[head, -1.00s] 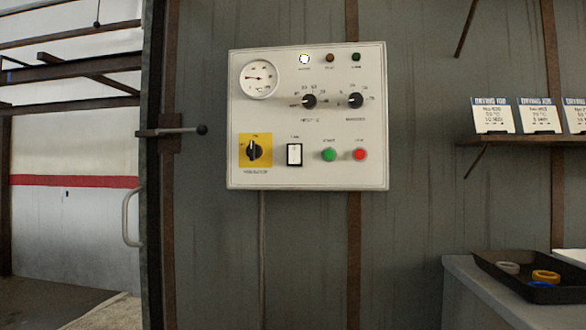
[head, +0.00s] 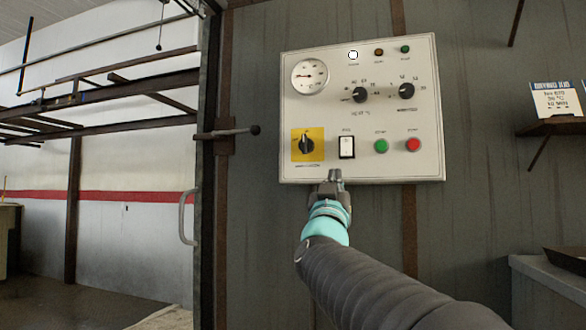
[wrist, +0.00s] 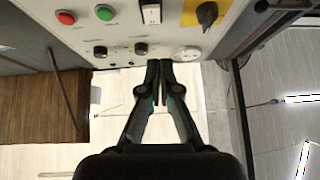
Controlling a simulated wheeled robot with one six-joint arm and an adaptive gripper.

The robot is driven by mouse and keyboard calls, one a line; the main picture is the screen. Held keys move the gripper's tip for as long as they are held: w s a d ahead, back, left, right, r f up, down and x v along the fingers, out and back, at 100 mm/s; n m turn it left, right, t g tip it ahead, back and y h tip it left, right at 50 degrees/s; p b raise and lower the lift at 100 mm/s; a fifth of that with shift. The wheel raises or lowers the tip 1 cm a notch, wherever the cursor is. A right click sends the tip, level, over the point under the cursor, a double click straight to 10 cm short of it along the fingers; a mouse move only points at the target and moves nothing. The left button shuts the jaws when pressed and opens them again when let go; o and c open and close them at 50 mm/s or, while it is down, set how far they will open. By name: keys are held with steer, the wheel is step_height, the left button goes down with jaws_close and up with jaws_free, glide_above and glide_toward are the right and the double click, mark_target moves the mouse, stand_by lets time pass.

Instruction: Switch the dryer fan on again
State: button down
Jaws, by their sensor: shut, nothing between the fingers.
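The dryer's white control panel (head: 325,110) is on the grey wall. Its lower row has a black rotary switch (head: 307,146) on a yellow plate, a white rocker switch (head: 346,147) in a black frame, a green button (head: 381,146) and a red button (head: 413,145). The labels are too small to read surely. My gripper (head: 333,176) is shut and empty, near the panel's lower edge, below the rocker. In the wrist view the panel appears upside down, with the rocker (wrist: 151,13) beyond my fingertips (wrist: 159,63). I cannot tell any contact.
Above are a round gauge (head: 310,76), two black knobs (head: 360,95) (head: 406,90), a bright white lamp (head: 353,55) and dark amber and green lamps. A door lever (head: 235,132) sticks out left of the panel. A shelf (head: 552,128) and a bench (head: 535,268) stand at right.

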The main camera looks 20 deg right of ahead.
mark_target(346, 150)
steer(key=shift+s+d+r+m+h, duration=0.1)
steer(key=shift+d+r+m+h, duration=0.25)
steer(key=shift+h, duration=0.35)
steer(key=x, duration=0.4)
steer(key=w+f+p+x, duration=0.1)
steer(key=x, duration=0.3)
steer(key=d+f+x, duration=0.1)
steer(key=x, duration=0.2)
steer(key=shift+w+d+r+p, duration=0.15)
steer(key=shift+w+r+p, duration=0.15)
steer(key=shift+w+p, duration=0.15)
steer(key=shift+w+d, duration=0.35)
steer(key=shift+w, duration=0.1)
steer(key=shift+f, duration=0.1)
